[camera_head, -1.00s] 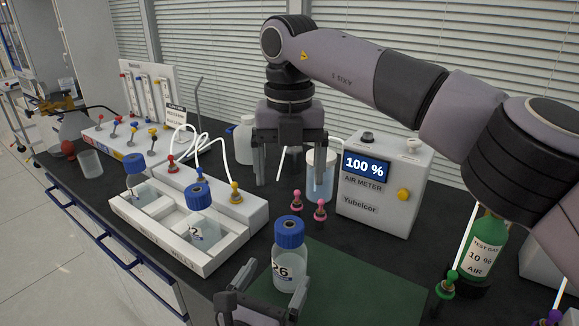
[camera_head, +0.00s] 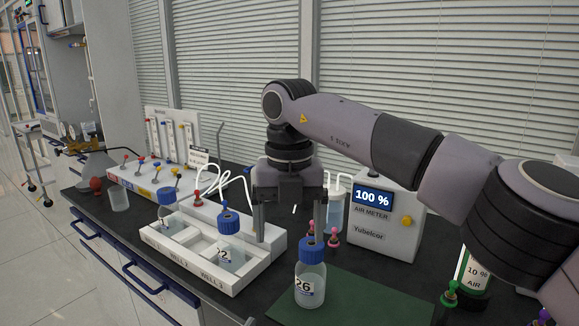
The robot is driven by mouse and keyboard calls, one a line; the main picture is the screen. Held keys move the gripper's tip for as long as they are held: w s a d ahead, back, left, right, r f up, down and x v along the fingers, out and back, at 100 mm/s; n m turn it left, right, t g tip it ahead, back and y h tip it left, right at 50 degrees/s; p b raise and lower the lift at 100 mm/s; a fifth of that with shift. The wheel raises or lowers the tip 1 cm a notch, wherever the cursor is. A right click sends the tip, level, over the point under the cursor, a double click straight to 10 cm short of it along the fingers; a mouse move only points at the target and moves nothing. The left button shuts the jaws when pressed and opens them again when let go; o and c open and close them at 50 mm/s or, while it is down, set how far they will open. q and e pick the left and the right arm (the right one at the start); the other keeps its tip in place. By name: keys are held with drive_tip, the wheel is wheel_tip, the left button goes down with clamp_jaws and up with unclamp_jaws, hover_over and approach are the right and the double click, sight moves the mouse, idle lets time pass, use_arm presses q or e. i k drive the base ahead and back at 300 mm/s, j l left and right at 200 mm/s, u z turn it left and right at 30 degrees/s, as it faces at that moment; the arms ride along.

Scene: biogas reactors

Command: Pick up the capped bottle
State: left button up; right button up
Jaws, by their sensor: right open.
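A clear bottle with a blue cap and the label 26 (camera_head: 311,281) stands upright on the green mat (camera_head: 375,303) at the front. Two more blue-capped bottles stand in the white well tray (camera_head: 185,262): one marked 2 (camera_head: 230,252) and one farther left (camera_head: 166,222). My right gripper (camera_head: 289,232) points down with its two fingers apart and nothing between them. In the picture it is just above and left of bottle 26, and its right finger ends close by the cap. I cannot tell their distance in depth. My left gripper is out of view.
The air meter (camera_head: 384,222) reads 100 % and stands behind the mat at the right. Pink-topped fittings (camera_head: 333,238) and a water container (camera_head: 336,211) stand near my right gripper. The mat right of bottle 26 is clear.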

sight(309, 280)
drive_tip(key=k+j, duration=0.3)
drive_tip(key=k, duration=0.2)
drive_tip(key=k+j, duration=0.35)
drive_tip(key=k, duration=0.15)
